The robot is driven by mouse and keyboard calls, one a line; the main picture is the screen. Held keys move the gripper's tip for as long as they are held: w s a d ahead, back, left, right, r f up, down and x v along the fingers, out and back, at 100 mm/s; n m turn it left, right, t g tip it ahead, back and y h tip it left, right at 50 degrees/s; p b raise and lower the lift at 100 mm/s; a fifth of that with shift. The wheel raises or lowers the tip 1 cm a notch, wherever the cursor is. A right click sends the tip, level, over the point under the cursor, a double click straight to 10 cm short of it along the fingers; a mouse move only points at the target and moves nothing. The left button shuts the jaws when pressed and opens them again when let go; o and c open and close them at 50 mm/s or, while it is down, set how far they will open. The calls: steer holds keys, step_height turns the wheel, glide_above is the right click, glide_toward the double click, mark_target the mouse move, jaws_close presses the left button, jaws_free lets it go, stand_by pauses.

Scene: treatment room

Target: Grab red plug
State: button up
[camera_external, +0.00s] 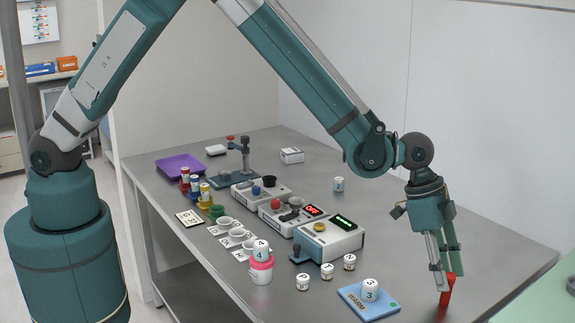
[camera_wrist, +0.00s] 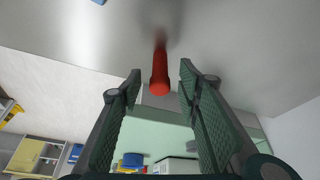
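The red plug (camera_external: 447,290) stands on the metal table near its right front edge, leaning slightly. In the wrist view the red plug (camera_wrist: 160,72) shows between the tips of my two green fingers, with a gap on both sides. My gripper (camera_external: 446,268) is over the top of the plug and points down at the table. It is open, and neither finger visibly touches the plug in the wrist view.
A blue pad (camera_external: 357,301) with a white container on it lies left of the plug. Several small white labelled containers stand farther left. Instrument boxes (camera_external: 331,242) with displays fill the table's middle. The table around the plug is clear.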

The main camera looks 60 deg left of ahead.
steer(key=shift+x, duration=1.45)
steer(key=shift+c, duration=0.7)
steer(key=c, duration=0.6)
